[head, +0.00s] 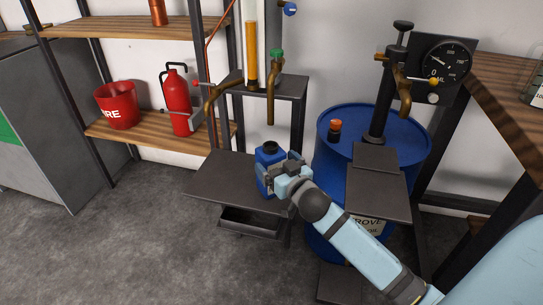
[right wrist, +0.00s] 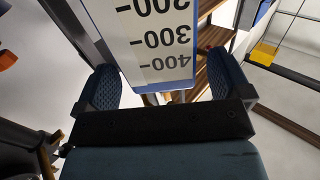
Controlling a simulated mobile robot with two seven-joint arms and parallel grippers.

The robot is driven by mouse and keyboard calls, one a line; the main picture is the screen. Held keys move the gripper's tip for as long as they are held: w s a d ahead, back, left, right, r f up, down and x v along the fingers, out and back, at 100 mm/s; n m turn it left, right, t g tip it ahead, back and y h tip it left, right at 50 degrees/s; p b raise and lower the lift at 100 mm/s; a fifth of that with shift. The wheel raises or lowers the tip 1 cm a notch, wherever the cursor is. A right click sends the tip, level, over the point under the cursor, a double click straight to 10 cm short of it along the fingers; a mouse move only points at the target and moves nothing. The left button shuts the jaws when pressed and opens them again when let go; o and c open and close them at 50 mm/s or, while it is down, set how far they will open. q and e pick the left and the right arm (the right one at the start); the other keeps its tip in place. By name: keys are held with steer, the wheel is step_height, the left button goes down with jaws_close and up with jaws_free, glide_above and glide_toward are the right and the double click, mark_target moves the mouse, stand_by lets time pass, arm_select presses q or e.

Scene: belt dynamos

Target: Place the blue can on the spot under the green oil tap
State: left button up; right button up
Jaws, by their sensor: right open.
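The blue can (head: 268,156), with a dark opening on top, stands upright on the dark metal shelf (head: 215,180). The green oil tap (head: 276,55) is above it, and its brown spout (head: 270,108) points down over the can's top. My right gripper (head: 272,178) is at the can's near side, its fingers open. In the right wrist view the can's white scale face (right wrist: 155,40) shows upside down between the two padded fingers (right wrist: 165,85), with gaps beside it. The can's base and the spot under it are partly hidden by the gripper. My left gripper is not in view.
A blue drum (head: 330,180) with a second tap (head: 403,85) and a round gauge (head: 447,62) stands close on the right. A fire extinguisher (head: 177,105) and a red bucket (head: 117,106) are on a wooden shelf at left. The floor at left front is clear.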

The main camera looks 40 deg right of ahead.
steer(key=s+p, duration=0.2)
steer(key=s, duration=0.6)
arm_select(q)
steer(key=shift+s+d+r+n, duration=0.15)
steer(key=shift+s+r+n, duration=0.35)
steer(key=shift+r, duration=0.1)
arm_select(e)
steer(key=s+a+r+n+g+y, duration=0.1)
steer(key=s+a+r+y, duration=0.1)
steer(key=a, duration=0.6)
steer(key=s+a+r+n+g+y, duration=0.1)
steer(key=s+a+r+n+y, duration=0.1)
steer(key=s+a+y, duration=0.3)
steer(key=s+a+r+n+g+y, duration=0.1)
steer(key=s+a+r+y, duration=0.1)
steer(key=a, duration=1)
steer(key=shift+s+a+r+n+y, duration=0.15)
steer(key=shift+s+r+n+y, duration=0.2)
steer(key=shift+s+y, duration=0.6)
steer(key=shift+s+f+h, duration=0.1)
steer(key=shift+s+h, duration=0.15)
